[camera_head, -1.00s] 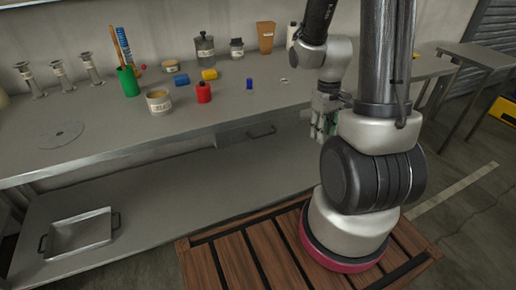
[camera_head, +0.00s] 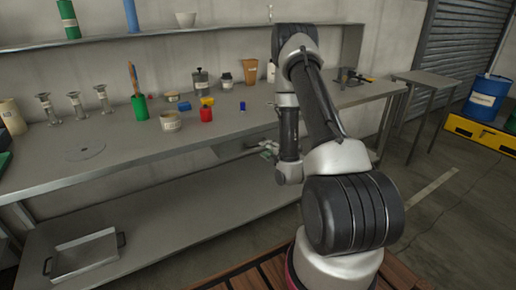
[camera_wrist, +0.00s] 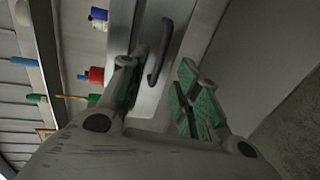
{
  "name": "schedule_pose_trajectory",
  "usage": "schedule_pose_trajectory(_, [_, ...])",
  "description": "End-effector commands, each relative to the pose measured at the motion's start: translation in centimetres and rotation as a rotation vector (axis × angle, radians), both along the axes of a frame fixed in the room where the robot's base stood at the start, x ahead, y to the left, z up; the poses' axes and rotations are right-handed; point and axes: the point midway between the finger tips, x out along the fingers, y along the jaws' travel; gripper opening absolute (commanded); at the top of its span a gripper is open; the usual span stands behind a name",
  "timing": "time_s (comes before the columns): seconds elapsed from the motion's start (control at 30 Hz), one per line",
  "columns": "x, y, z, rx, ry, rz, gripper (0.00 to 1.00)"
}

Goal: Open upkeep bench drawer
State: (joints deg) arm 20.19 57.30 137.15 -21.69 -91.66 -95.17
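The upkeep bench (camera_head: 120,158) is a long grey metal bench with a drawer (camera_head: 228,153) under its top. In the head view my gripper (camera_head: 268,150) is at the drawer front, small and partly hidden by my arm. In the wrist view the drawer front (camera_wrist: 150,100) and its curved bar handle (camera_wrist: 161,52) show ahead of my gripper (camera_wrist: 160,72). The two green-padded fingers are spread apart with nothing between the pads. The handle lies just beyond the fingertips, nearer the left finger. I cannot tell whether a finger touches it. The drawer looks shut.
Cups, jars and coloured blocks stand on the bench top, including a green cup (camera_head: 140,108) and a cream tub (camera_head: 171,121). A metal tray (camera_head: 84,254) lies on the lower shelf. A small side table (camera_head: 440,80) stands at right.

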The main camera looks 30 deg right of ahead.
Motion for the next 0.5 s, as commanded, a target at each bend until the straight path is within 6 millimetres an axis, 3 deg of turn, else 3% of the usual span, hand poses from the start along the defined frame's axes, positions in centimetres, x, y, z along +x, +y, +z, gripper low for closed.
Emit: schedule_pose_trajectory(0.5, [6.9, 0.3, -1.6, -0.009, 0.004, 0.003, 0.32])
